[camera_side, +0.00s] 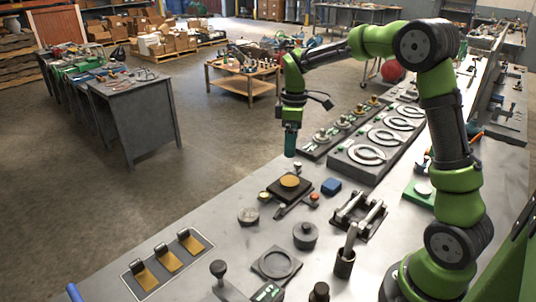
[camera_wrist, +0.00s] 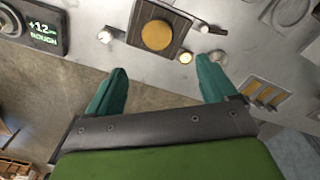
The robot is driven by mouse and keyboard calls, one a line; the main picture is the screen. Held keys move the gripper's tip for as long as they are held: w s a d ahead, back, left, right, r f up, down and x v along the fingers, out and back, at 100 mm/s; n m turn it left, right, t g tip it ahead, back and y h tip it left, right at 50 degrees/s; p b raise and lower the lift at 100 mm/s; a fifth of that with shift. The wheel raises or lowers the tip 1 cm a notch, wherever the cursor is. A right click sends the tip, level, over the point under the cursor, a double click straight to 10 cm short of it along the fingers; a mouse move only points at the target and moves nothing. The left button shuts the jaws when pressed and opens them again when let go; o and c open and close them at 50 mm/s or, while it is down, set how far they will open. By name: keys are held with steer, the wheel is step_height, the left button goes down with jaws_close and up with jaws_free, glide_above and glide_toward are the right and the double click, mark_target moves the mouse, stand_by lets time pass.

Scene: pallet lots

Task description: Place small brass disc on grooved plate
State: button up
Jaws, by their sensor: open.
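A round brass disc (camera_side: 290,181) lies on a dark square plate (camera_side: 302,190) near the bench's far edge. The wrist view shows the same disc (camera_wrist: 157,35) on the dark plate (camera_wrist: 143,16), beyond my fingertips. I cannot make out grooves on this plate. A grey square plate (camera_side: 260,264) with a round recess lies nearer the camera in the side view.
A roller stand (camera_side: 359,214) and ringed trays (camera_side: 376,143) lie to the right.

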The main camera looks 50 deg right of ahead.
steer(key=s+a+r+m+t, duration=0.3)
steer(key=s+a+r+m, duration=0.1)
steer(key=s+a+r, duration=0.45)
steer(key=s+a+m+t+y, duration=0.2)
steer(key=s+a+m+t, duration=0.2)
steer(key=s, duration=0.7)
steer(key=shift+a+f+m, duration=0.15)
steer(key=shift+a+m, duration=0.5)
steer(key=shift+m, duration=0.55)
